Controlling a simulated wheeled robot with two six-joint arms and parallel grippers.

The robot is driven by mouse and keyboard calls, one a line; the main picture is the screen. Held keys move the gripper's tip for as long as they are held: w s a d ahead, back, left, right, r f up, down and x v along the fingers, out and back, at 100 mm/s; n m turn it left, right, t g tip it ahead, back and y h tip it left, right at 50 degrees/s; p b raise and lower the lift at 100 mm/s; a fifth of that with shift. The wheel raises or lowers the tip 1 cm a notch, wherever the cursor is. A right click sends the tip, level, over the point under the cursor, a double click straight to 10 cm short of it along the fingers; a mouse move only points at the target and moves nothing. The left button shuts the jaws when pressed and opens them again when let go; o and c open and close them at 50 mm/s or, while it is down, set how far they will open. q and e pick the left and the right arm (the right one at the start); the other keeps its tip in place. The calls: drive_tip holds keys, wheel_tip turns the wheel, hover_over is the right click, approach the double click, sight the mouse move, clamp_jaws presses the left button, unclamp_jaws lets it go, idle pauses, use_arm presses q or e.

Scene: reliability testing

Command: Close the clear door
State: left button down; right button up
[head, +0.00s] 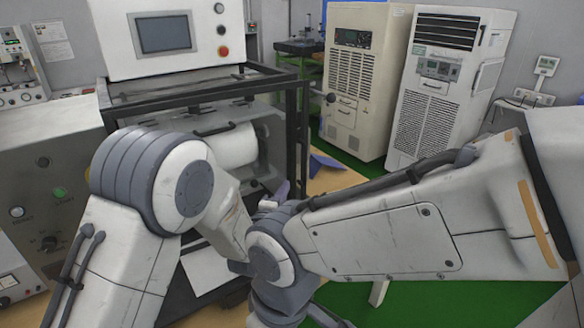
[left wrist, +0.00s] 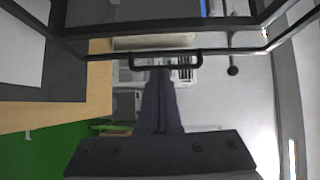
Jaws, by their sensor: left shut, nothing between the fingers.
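The clear door (head: 291,125) has a black frame and stands swung open at the right side of the machine, seen nearly edge-on in the head view. Its black frame (left wrist: 110,48) and black bar handle (left wrist: 165,54) cross the top of the left wrist view. My left gripper (head: 281,190) is by the door, partly hidden behind my right arm. In the left wrist view its fingers (left wrist: 160,72) are shut and empty, with their tips close to the handle; I cannot tell whether they touch. My right arm crosses in front, and its fingertips do not show.
A white control box (head: 160,38) with a screen sits on the machine. A black knob (head: 330,97) sticks out beside the frame. A blue object (head: 326,165) lies on the wooden surface at the right. Two white cabinets (head: 365,75) stand behind on green floor.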

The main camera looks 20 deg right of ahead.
use_arm(q)
drive_tip(key=p+x, duration=0.1)
drive_tip(key=x, duration=0.2)
drive_tip(key=p+x, duration=0.1)
drive_tip(key=x, duration=0.1)
drive_tip(key=p+x, duration=0.1)
drive_tip(key=x, duration=0.2)
drive_tip(key=shift+w+d+r, duration=0.15)
drive_tip(key=shift+w+r, duration=0.2)
drive_tip(key=shift+w+d+f+p, duration=0.1)
drive_tip(key=shift+w+d+p, duration=0.25)
drive_tip(key=shift+w, duration=0.25)
use_arm(e)
drive_tip(key=shift+r, duration=1.9)
